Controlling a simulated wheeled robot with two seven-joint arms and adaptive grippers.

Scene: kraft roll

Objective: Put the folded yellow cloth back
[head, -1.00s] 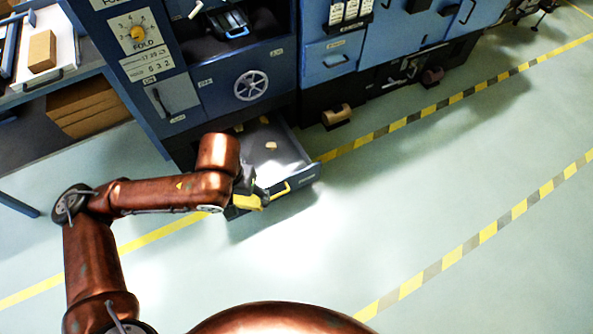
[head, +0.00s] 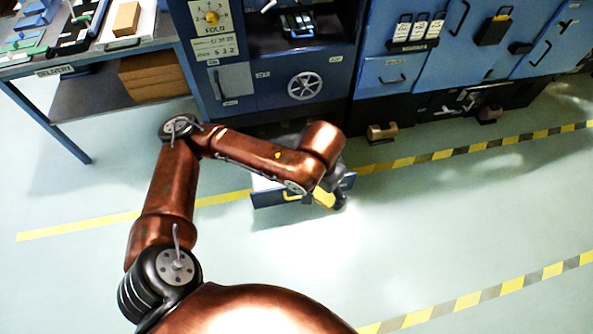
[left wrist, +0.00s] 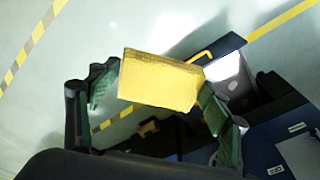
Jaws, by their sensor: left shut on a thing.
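The folded yellow cloth (left wrist: 160,80) is between the green-padded fingers of my left gripper (left wrist: 157,92) in the left wrist view, gripped at its sides. In the head view a yellow part of the cloth (head: 323,198) shows below the end of my copper arm, by my left gripper (head: 333,196). The gripper is at the right end of an open drawer (head: 265,199) low in the blue machine. My arm hides most of the drawer's inside. In the left wrist view the drawer (left wrist: 236,88) lies right of the cloth, partly covered. My right gripper is not in view.
A blue machine (head: 330,82) with a handwheel (head: 305,86) stands behind the drawer. A tan roll (head: 382,132) is low at the right. The striped floor in front is clear.

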